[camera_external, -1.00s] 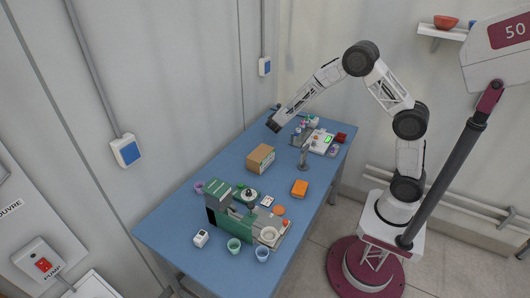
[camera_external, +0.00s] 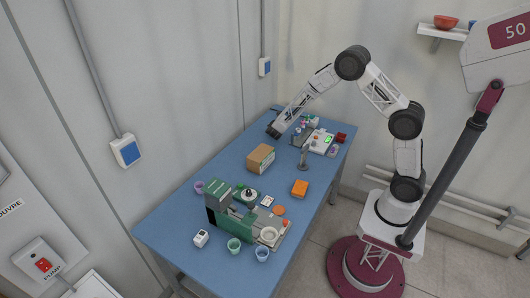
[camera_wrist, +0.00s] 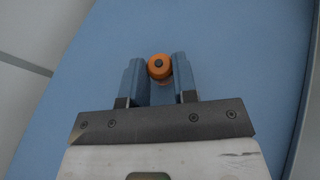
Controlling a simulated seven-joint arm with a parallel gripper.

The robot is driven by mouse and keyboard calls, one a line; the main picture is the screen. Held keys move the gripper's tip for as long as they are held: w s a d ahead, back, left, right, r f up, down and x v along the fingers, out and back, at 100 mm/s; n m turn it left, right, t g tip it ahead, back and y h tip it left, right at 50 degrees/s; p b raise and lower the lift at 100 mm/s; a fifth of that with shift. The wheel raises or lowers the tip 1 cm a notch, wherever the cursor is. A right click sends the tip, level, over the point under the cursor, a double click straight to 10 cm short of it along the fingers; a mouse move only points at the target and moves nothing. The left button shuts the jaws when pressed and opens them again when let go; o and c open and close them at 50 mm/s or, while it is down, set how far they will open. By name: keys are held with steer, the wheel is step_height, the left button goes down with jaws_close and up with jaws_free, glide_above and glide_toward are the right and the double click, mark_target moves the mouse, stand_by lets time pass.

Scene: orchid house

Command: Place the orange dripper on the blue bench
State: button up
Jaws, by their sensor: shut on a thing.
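In the wrist view the orange dripper (camera_wrist: 159,67) sits between the two fingers of my gripper (camera_wrist: 160,78), near their tips. The gripper is shut on it. Only the dripper's round end with a dark centre shows clearly. The blue bench (camera_wrist: 240,60) fills most of the wrist view behind it. In the external view my gripper (camera_external: 272,131) is over the far left part of the blue bench (camera_external: 172,220). The dripper cannot be made out there, and I cannot tell whether it touches the bench.
A cardboard box (camera_external: 260,158) stands nearer the camera than my gripper. A green machine (camera_external: 232,212) with several cups is at the near end. Equipment (camera_external: 319,141) stands at the far right. Bare bench lies left of the cardboard box.

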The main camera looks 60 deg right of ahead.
steer(key=shift+f, duration=0.1)
steer(key=o, duration=0.9)
steer(key=v, duration=1.2)
steer(key=shift+s, duration=0.1)
stand_by(0.4)
